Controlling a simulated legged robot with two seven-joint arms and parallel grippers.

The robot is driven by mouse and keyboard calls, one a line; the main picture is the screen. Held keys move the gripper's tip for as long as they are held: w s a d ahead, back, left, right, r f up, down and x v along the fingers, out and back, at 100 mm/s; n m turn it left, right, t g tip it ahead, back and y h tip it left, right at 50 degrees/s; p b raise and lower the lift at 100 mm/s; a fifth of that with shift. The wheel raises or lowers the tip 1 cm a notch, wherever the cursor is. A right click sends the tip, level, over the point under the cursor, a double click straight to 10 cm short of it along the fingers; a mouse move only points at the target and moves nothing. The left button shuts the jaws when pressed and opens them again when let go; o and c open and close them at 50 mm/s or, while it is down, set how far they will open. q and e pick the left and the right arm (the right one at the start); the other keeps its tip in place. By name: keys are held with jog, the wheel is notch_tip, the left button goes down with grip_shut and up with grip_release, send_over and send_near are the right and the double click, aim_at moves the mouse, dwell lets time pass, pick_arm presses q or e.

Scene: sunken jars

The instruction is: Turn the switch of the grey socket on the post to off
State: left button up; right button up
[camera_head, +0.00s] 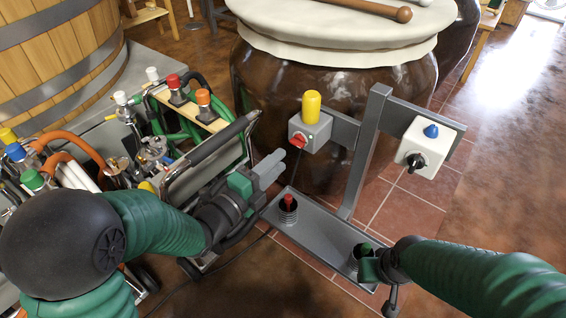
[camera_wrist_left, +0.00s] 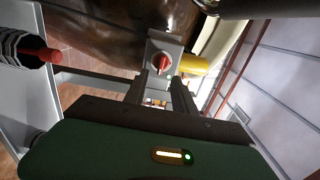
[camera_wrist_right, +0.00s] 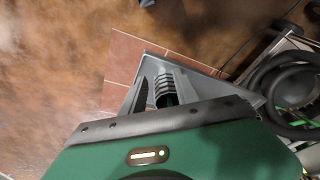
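The grey socket (camera_head: 312,130) is fixed to the grey post (camera_head: 364,150) by a side arm, with a yellow plug (camera_head: 311,105) on its top. Its red switch (camera_head: 298,141) is on the front, with a small green light beside it. The switch also shows in the left wrist view (camera_wrist_left: 161,62), ahead of the fingers. My left gripper (camera_head: 276,166) is open and empty, pointing at the socket from the lower left, apart from the switch.
A white socket (camera_head: 427,146) with a blue cap and a black switch is on the post's right arm. The base tray (camera_head: 322,232) has a spring holder with a red-tipped item (camera_head: 288,205). A large brown jar (camera_head: 260,85) stands close behind. A cluttered cart (camera_head: 180,110) is at left.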

pick_arm(q)
jog(key=x, duration=0.6)
jog(key=shift+w+a, duration=0.15)
jog(key=shift+w, duration=0.25)
jog(key=shift+c, duration=0.3)
grip_shut()
